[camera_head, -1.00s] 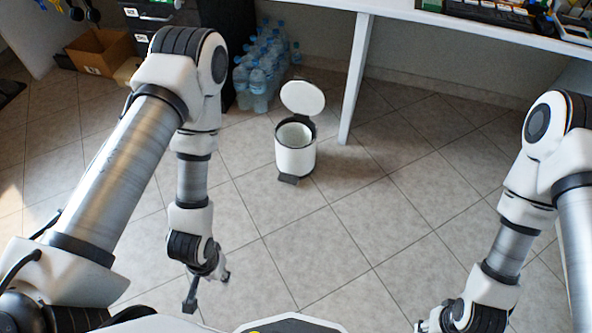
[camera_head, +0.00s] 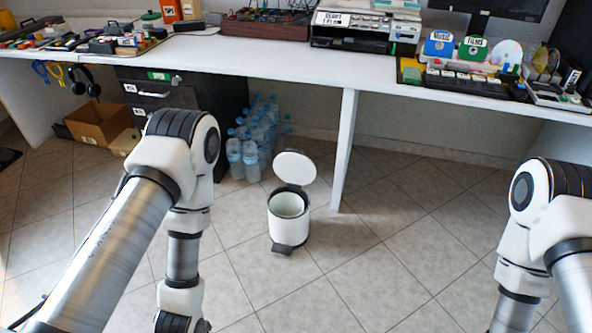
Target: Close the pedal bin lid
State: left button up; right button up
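The white pedal bin (camera_head: 288,229) stands upright on the tiled floor, in front of the desk. Its round white lid (camera_head: 295,167) is raised, tilted back on the far side, and the open top shows a pale inner bucket (camera_head: 287,206). A dark pedal (camera_head: 282,249) sticks out at the front of its base. My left arm reaches down to the left of the bin, and its wrist is cut by the bottom edge, so the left fingers are not visible. My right arm is at the far right, away from the bin, with its gripper below the picture.
A white desk (camera_head: 260,66) runs across the back, with a desk leg (camera_head: 344,150) just right of and behind the bin. Water bottles (camera_head: 243,158) stand behind left, beside dark drawers (camera_head: 160,92). A cardboard box (camera_head: 98,124) sits farther left. The floor in front and right is clear.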

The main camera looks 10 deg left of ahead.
aim_at(291, 165)
jog(key=i+j, duration=0.1)
jog(key=i, duration=0.5)
jog(key=i+j, duration=0.15)
jog(key=i, duration=0.45)
